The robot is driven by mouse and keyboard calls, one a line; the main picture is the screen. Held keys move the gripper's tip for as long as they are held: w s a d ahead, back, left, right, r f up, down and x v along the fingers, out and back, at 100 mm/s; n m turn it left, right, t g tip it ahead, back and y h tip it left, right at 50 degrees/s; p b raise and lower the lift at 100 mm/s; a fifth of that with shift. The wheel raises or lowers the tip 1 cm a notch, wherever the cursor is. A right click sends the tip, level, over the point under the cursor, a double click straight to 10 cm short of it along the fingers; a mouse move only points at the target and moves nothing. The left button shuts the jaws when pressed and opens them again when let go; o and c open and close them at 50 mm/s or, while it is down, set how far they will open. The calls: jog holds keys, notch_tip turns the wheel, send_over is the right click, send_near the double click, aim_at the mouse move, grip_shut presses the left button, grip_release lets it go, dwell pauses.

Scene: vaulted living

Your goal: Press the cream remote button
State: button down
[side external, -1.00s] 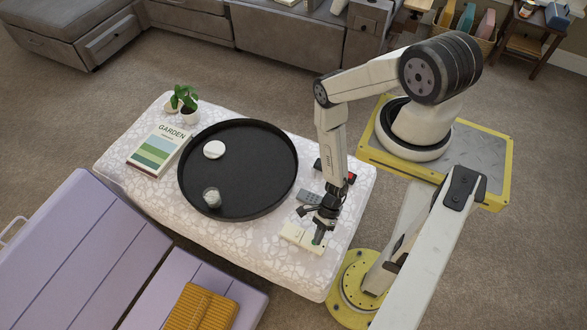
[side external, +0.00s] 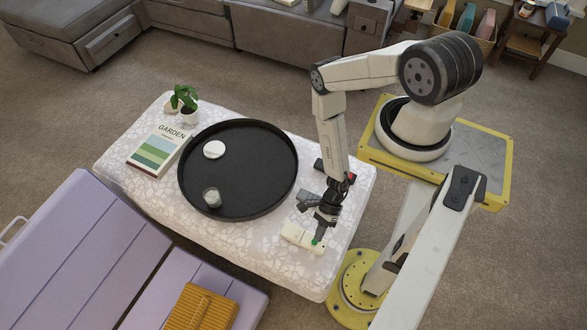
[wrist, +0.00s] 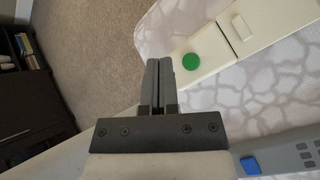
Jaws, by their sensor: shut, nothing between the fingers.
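The cream remote (side external: 300,236) lies on the pale patterned table top near its front right edge. Its round green button (side external: 315,242) is at the right end. In the wrist view, the cream remote (wrist: 213,48) and green button (wrist: 191,61) are right of my fingers, with a raised cream bar farther along. My gripper (side external: 321,227) points down just above the button end. In the wrist view, my gripper (wrist: 159,64) is shut and empty, its tips apart from the button in the picture. The exact height gap cannot be told.
A grey remote (side external: 306,203) lies behind my gripper; its blue button (wrist: 250,165) shows in the wrist view. A dark remote (side external: 320,165) is farther back. A round black tray (side external: 240,180) fills the table's middle, left of my gripper.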

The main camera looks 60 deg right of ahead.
jog(key=shift+s+r, duration=0.1)
jog(key=shift+r, duration=1.15)
jog(key=w+d+r+n+g+h, duration=0.1)
jog(key=w+d+r+n, duration=0.25)
jog(key=w+r, duration=0.35)
jog(key=w+d+r+n+h, duration=0.2)
jog(key=w+r+n, duration=0.25)
jog(key=r, duration=0.45)
jog(key=w+d+r+n+g+h, duration=0.1)
jog(key=w+d+r+n, duration=0.1)
jog(key=w+r+n, duration=0.45)
jog(key=s+a+r+n+t+h, duration=0.1)
jog(key=r+n, duration=0.4)
jog(key=r, duration=0.8)
jog(key=s+a+r+n+t+h, duration=0.1)
jog(key=r+n, duration=0.5)
jog(key=r, duration=0.8)
jog(key=a+t+h, duration=0.1)
jog(key=t+h, duration=0.1)
jog(key=h, duration=0.1)
jog(key=shift+r+t, duration=0.15)
jog(key=shift+t, duration=0.25)
